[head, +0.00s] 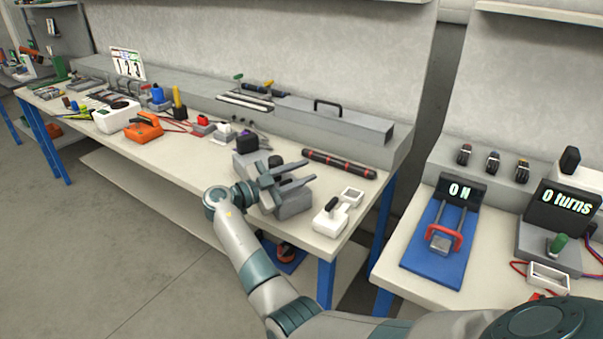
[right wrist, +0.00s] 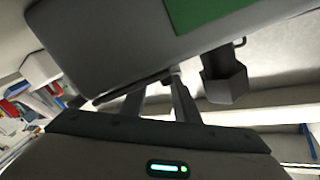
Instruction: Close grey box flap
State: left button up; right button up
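A small grey box (head: 293,206) stands near the right end of the long workbench. My right gripper (head: 307,171) is just above it and hides part of its top. Its two fingers are apart with nothing seen between them. I cannot tell the flap's angle in the head view, or whether the gripper touches it. In the right wrist view a large grey panel (right wrist: 110,45) with a green patch (right wrist: 210,12) fills the upper part, close to the fingers (right wrist: 157,104). Whether this panel is the flap is unclear. My left gripper is out of view.
Another grey block with a purple-black piece (head: 247,142) stands behind. A dark red-banded rod (head: 338,164) and a white fixture (head: 332,218) lie to the right. A long grey case (head: 335,118) is at the back. A gap separates the second table (head: 400,275).

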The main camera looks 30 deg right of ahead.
jog(key=shift+a, duration=0.2)
jog(key=shift+a, duration=0.2)
jog(key=shift+a+f+b, duration=0.15)
jog(key=shift+a+b, duration=0.35)
jog(key=shift+a, duration=0.5)
pick_arm(q)
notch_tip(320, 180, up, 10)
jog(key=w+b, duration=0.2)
jog(key=b, duration=0.2)
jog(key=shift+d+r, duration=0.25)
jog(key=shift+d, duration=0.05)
pick_arm(e)
jog(key=a, duration=1.4)
jog(key=shift+a, duration=0.3)
